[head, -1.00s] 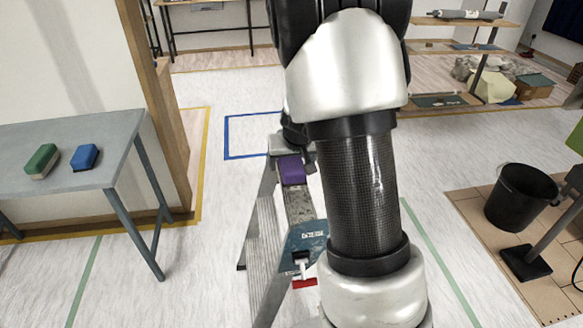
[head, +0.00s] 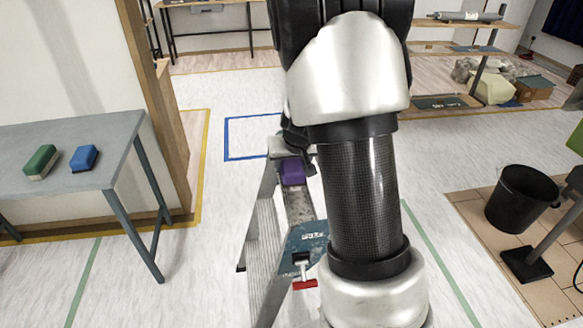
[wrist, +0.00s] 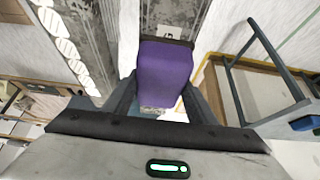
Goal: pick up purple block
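The purple block (head: 293,172) is near the top of the stepladder (head: 302,240), close below my gripper. In the wrist view the purple block (wrist: 163,72) fills the space between my gripper's two dark fingers (wrist: 161,95). One finger lies along each side, and both appear to touch it. My gripper looks shut on the block. I cannot tell whether the block still touches the ladder. In the head view my arm hides part of the gripper and the ladder's right side.
A grey table (head: 110,130) at left holds a green block (head: 40,161) and a blue block (head: 84,158). A wooden wall edge stands beside it. A black bucket (head: 520,198) and a stand (head: 540,250) are at right. Floor around the ladder is clear.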

